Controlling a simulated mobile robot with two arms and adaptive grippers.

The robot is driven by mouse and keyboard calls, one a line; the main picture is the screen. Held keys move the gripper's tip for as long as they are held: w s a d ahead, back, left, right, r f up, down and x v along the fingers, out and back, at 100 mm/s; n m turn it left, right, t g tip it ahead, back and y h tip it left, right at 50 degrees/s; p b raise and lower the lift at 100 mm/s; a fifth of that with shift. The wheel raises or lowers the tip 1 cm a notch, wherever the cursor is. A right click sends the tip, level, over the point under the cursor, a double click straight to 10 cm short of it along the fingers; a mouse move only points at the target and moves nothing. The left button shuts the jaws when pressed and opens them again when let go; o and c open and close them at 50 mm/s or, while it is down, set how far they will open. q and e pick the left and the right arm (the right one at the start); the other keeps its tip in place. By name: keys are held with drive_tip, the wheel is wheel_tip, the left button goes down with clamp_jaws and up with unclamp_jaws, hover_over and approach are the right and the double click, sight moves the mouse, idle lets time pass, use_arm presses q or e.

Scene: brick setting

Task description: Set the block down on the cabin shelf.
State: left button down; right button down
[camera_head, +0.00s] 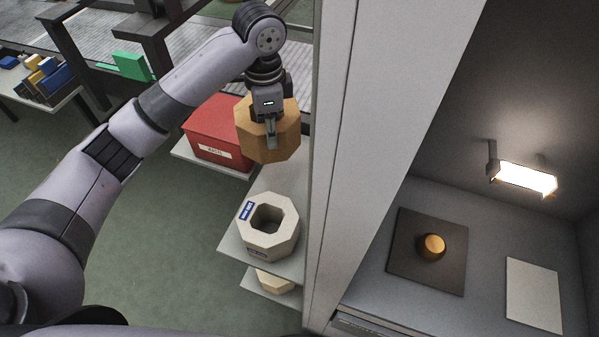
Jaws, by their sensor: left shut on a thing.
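My left gripper (270,135) is shut on a tan-brown octagonal block (283,147). A cream octagonal block (262,238) with a round hole and a blue label sits on that pale shelf. Inside the cabin at the right, a grey surface (376,283) bears a dark square plate (405,262) with a gold round knob (432,247). My right gripper is out of view.
A red labelled bin (212,127) stands behind the held block. Another pale block (274,281) sits on a lower shelf. A tall grey post (372,100) divides the shelves from the cabin. A lit lamp (527,178) and a white panel (534,293) are inside the cabin.

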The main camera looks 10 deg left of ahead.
sight(289, 113)
use_arm(q)
drive_tip(key=w+d+m, duration=0.1)
drive_tip(key=m, duration=0.1)
drive_tip(key=w+d+m, duration=0.1)
drive_tip(key=w+m, duration=0.1)
drive_tip(key=m, duration=0.1)
drive_tip(key=w+d+r+m+p, duration=0.1)
drive_tip(key=w+m, duration=0.1)
drive_tip(key=shift+r+m, duration=0.1)
drive_tip(key=shift+m, duration=0.3)
drive_tip(key=shift+f, duration=0.25)
wheel_tip(289, 113, down, 3)
drive_tip(key=shift+s+f+b, duration=0.1)
drive_tip(key=shift+b, duration=0.35)
drive_tip(key=shift+f+p, duration=1.45)
drive_tip(key=shift+f, duration=6.7)
